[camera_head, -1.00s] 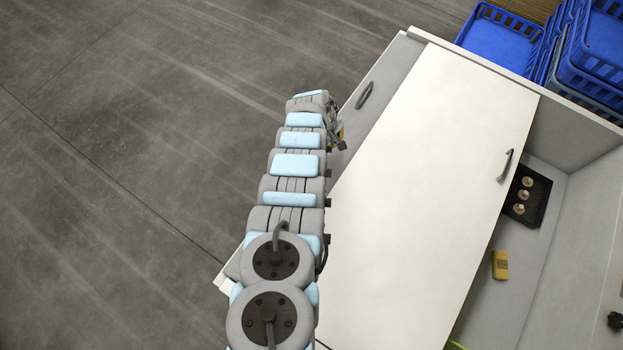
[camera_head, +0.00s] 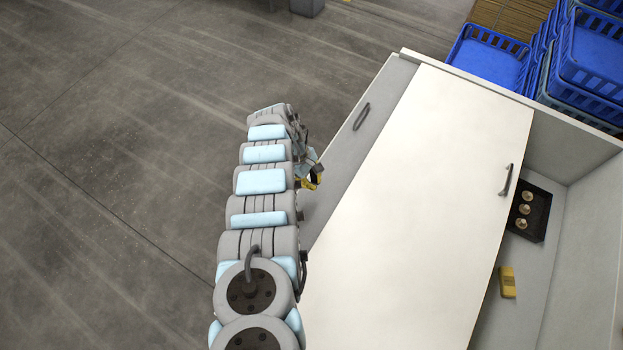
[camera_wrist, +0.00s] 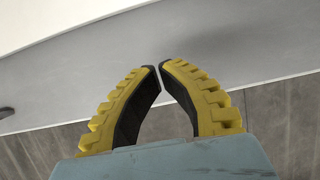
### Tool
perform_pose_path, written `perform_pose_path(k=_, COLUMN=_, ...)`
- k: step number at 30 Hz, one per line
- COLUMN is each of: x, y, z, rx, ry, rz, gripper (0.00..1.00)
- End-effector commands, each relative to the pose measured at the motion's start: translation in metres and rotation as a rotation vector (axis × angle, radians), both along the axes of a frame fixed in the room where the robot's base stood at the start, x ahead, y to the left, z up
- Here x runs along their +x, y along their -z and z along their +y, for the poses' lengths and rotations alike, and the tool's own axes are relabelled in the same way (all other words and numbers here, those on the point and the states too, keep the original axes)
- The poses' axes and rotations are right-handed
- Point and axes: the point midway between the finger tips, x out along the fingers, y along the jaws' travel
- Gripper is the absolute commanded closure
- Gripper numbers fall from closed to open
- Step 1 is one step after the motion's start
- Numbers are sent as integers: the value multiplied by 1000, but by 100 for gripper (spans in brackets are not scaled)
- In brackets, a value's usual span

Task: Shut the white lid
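The white lid (camera_head: 425,200) is a large flat panel lying across the white chest, with a dark handle (camera_head: 507,180) near its right edge. To its right, part of the chest interior is uncovered. To its left runs a grey panel with its own dark handle (camera_head: 361,116). My gripper (camera_head: 313,178) is at the chest's left side, by the grey panel and apart from the lid handle. In the wrist view my gripper (camera_wrist: 160,65) is empty, its yellow-backed fingertips almost together over the grey panel. The white lid (camera_wrist: 50,15) shows at top left there.
In the uncovered part are a black tray (camera_head: 541,232) with several pale round pieces and a yellow object (camera_head: 507,282). Blue crates (camera_head: 490,58) are stacked behind the chest at top right. The grey floor (camera_head: 120,150) left of the chest is clear.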

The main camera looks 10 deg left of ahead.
Motion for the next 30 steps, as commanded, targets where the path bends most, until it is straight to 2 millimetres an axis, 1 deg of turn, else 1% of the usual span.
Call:
perform_pose_path(k=1, x=-1, y=8, z=-3, rx=-1, ry=1, rz=1, gripper=100)
perform_pose_path(k=5, x=-2, y=19, z=-7, rx=1, ry=1, rz=-3, gripper=100)
perform_pose_path(k=6, x=-3, y=27, z=-10, rx=1, ry=2, rz=-3, gripper=100)
perform_pose_path(k=14, x=-8, y=71, z=-26, rx=1, ry=2, rz=-1, gripper=100)
perform_pose_path(k=15, x=-10, y=60, z=-29, rx=1, ry=1, rz=-1, gripper=100)
perform_pose_path(k=16, x=-11, y=58, z=-32, rx=0, ry=1, rz=0, gripper=100)
perform_pose_path(k=21, x=-16, y=60, z=-48, rx=0, ry=1, rz=-2, gripper=100)
perform_pose_path(k=30, x=-21, y=62, z=-61, rx=0, ry=1, rz=0, gripper=100)
